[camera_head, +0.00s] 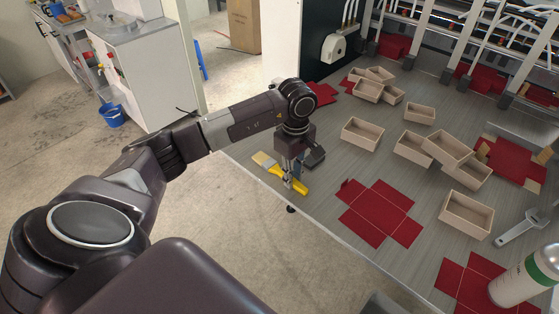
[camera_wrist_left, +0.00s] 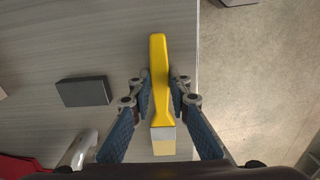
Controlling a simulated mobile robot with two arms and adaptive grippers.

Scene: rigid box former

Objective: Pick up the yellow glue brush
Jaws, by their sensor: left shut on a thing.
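The yellow glue brush (camera_wrist_left: 158,75) has a yellow handle, a pale metal band and light bristles. In the head view the brush (camera_head: 264,161) is at the near left edge of the grey table, its bristles toward the left. My left gripper (camera_wrist_left: 160,98) has a finger on each side of the brush and is shut on its handle. In the head view the left gripper (camera_head: 288,184) points down over the brush, and its fingers hide part of the handle. I cannot tell whether the brush still touches the table. My right gripper is not in view.
A dark block (camera_wrist_left: 83,91) lies beside the brush. Several open wooden boxes (camera_head: 362,134) and red flat sheets (camera_head: 378,211) lie across the table. A wrench (camera_head: 522,229) and a green-and-white bottle (camera_head: 522,279) are at the right. The table edge is close to the brush.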

